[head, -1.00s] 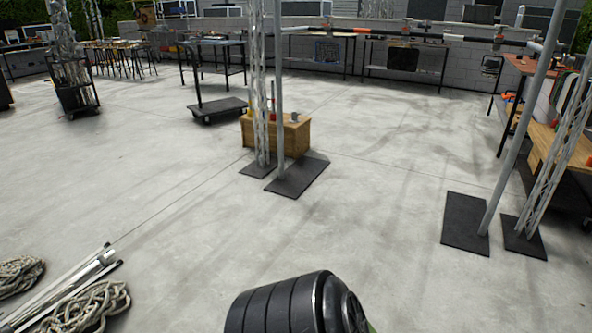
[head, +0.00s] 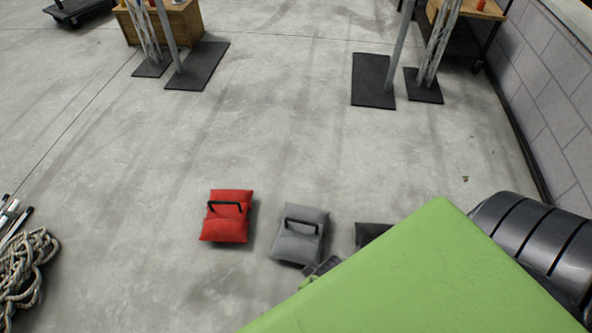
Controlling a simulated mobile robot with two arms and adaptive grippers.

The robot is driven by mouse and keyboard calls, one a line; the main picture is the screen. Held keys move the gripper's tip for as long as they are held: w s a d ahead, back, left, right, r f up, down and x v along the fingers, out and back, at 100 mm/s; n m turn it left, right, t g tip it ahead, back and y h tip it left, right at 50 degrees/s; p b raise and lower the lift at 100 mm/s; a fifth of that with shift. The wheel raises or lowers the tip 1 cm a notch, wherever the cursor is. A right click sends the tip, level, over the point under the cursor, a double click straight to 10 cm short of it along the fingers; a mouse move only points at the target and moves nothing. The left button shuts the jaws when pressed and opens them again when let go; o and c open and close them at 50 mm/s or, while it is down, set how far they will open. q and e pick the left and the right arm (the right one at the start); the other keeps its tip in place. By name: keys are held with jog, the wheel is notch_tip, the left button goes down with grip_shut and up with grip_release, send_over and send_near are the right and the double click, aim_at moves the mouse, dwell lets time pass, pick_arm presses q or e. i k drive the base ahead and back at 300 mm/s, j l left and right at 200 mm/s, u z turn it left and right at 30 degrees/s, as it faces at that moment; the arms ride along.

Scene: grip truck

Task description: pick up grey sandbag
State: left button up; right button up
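A grey sandbag (head: 294,247) with a black handle on top lies on the concrete floor, near the lower middle of the head view. A red sandbag (head: 228,232) with a black handle lies to its left, apart from it. A dark bag-like thing (head: 372,232) lies to its right, partly hidden behind a large green surface. A small dark grey piece (head: 322,267) shows at the green edge, close to the grey sandbag; I cannot tell what it is. Neither of my grippers can be made out.
The green surface (head: 420,275) and a black ribbed cylinder (head: 535,245), which looks like my arm, cover the lower right. Rope (head: 28,265) lies at lower left. Black base plates (head: 373,80) with poles and a wooden box (head: 178,20) stand farther back. A block wall (head: 545,90) runs along the right. Mid-floor is clear.

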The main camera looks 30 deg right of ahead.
aim_at(298, 240)
jog(key=z, duration=1.1)
jog(key=u, duration=4)
jog(key=z, duration=2.9)
jog(key=i+z, duration=0.15)
jog(key=z, duration=0.3)
jog(key=j+z, duration=0.1)
jog(key=z, duration=0.35)
jog(key=i+z, duration=0.1)
jog(key=z, duration=0.35)
jog(key=j+z, duration=0.15)
jog(key=z, duration=0.3)
